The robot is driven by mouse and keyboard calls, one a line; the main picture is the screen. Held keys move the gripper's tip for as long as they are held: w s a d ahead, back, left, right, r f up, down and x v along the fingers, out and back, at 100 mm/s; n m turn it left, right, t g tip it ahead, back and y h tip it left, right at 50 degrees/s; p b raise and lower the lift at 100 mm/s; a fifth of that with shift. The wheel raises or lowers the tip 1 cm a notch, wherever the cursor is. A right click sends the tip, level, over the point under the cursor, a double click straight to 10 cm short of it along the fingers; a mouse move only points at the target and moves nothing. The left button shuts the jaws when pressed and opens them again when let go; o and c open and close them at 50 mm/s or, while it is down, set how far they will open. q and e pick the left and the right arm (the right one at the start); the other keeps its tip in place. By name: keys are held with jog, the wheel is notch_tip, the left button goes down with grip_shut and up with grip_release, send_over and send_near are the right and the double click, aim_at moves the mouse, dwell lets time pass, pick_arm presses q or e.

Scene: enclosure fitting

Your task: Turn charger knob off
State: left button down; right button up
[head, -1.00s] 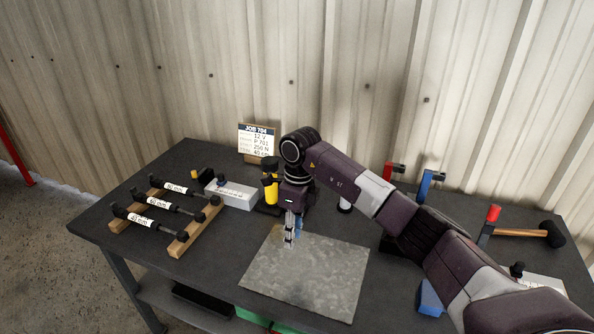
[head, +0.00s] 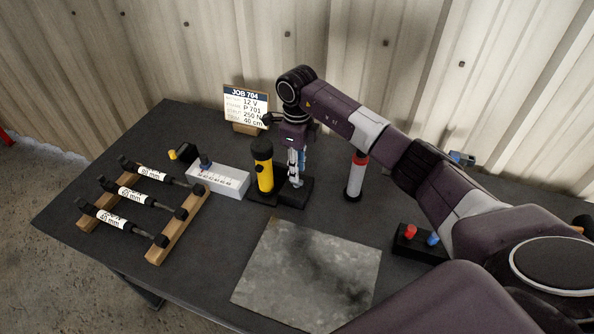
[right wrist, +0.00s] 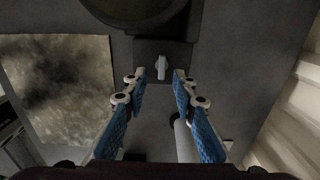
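The charger (head: 290,192) is a low black base at the back middle of the bench, with a yellow and black cylinder (head: 263,170) standing at its left end. In the right wrist view, a small pale knob (right wrist: 162,67) shows on the dark base. My right gripper (head: 296,180) points down over the right part of the base. In the right wrist view its two blue-padded fingers (right wrist: 159,76) are apart, with the knob showing between their tips and nothing held. I cannot tell whether they touch it. The knob is hidden in the head view. My left gripper is not in view.
A red-topped white cylinder (head: 355,177) stands close right of the gripper. A white box (head: 222,181) is to the left, beside a wooden rack (head: 180,226) with labelled rods. A sign (head: 246,105) stands behind. A metal plate (head: 310,270) lies in front.

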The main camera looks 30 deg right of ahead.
notch_tip(320, 180, down, 2)
jog(key=shift+w+f+p, duration=0.1)
jog(key=shift+f+p, duration=0.15)
jog(key=shift+p, duration=0.1)
jog(key=shift+w+f, duration=0.15)
jog(key=shift+f, duration=0.5)
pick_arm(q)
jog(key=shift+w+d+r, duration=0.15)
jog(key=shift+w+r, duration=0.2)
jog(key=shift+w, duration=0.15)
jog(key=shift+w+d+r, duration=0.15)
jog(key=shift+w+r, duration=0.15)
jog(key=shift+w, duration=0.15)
pick_arm(e)
grip_shut()
